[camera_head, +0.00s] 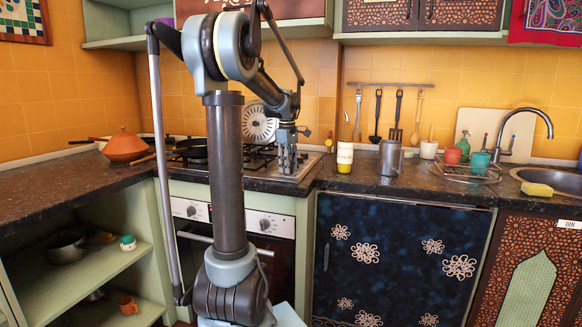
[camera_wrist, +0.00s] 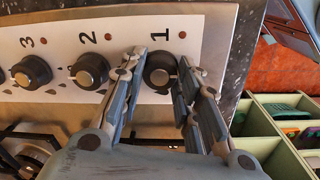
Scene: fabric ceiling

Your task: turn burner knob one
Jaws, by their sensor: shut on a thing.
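Burner knob one (camera_wrist: 160,76) is a round black knob on the white strip of the hob, beside the printed "1" and a red dot. My gripper (camera_wrist: 160,62) has one finger on each side of it in the wrist view and is shut on it. In the head view my gripper (camera_head: 287,172) points down at the right edge of the hob (camera_head: 305,166). The knob cannot be made out there behind the fingers.
Black knobs two (camera_wrist: 89,71) and three (camera_wrist: 31,73) sit in a row to the left in the wrist view. A pan (camera_head: 192,149) stands on the hob. A yellow and white cup (camera_head: 345,158) and a metal canister (camera_head: 390,158) stand to the right.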

